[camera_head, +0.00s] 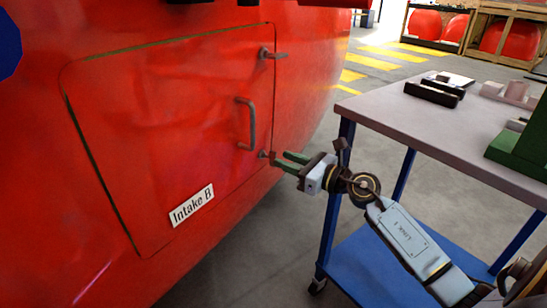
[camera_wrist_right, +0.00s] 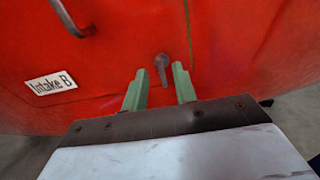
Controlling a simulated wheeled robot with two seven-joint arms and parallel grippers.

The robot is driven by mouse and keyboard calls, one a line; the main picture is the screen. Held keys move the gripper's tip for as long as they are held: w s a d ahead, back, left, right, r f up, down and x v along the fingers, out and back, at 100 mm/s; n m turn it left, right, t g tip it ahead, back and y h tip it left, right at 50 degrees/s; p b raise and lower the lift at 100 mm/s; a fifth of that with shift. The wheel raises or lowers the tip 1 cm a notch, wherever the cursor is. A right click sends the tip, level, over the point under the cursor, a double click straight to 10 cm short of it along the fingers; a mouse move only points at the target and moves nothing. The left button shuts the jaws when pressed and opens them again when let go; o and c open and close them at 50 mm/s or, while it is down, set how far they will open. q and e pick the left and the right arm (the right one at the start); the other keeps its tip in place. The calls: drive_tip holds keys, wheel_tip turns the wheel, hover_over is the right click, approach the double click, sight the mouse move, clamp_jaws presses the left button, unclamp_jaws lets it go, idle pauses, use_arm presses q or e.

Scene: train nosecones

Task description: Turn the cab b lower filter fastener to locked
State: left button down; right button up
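The lower fastener (camera_head: 263,155) is a small grey lever at the lower right corner of the red hatch marked "Intake B" (camera_head: 192,205). In the right wrist view the lever (camera_wrist_right: 162,66) hangs nearly straight down from its round pivot. My right gripper (camera_head: 280,160) is open, its two green fingers pointing at the hatch. In the wrist view the lever's lower end shows in the gap between the fingertips, with space on both sides; I cannot tell how deep it lies between them. The upper fastener (camera_head: 273,55) points sideways to the right. My left gripper is not in view.
A grey hatch handle (camera_head: 248,124) sits between the two fasteners. A blue-legged table (camera_head: 400,118) stands close to my right arm, with dark blocks (camera_head: 434,92) and a green object (camera_head: 520,145) on top. Open floor lies beyond, with wooden crates at the back.

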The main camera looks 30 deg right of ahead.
sight(274, 155)
drive_tip(key=shift+b+x, duration=0.35)
drive_tip(key=shift+x, duration=2)
clamp_jaws()
